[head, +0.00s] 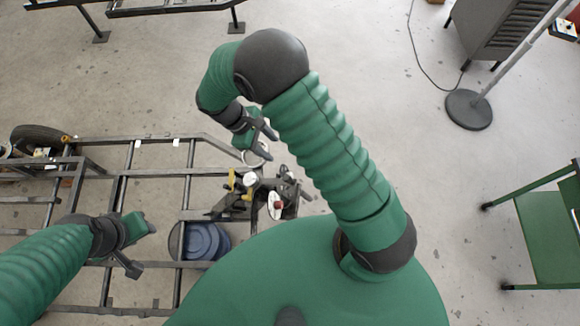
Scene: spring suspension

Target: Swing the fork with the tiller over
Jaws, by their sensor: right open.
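A dark mechanism (258,188) with yellow and pale parts sits at the right end of the black tube frame. A pale ring (256,158) stands out at its far side; it could be the tiller's handle, but I cannot tell for sure. The fork cannot be told apart from the other dark parts. My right gripper (267,141) is open and empty, just beyond the ring and overlapping it in view; I cannot tell whether they touch. My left gripper (143,248) is open and empty over the frame's left-middle part, apart from the mechanism.
The black tube frame (120,172) fills the lower left, with a wheel (40,136) at its far left. A blue round container (205,241) lies within it. A green cart (548,235), a stand (470,108) and a grey cabinet (492,25) are at right. Floor between is clear.

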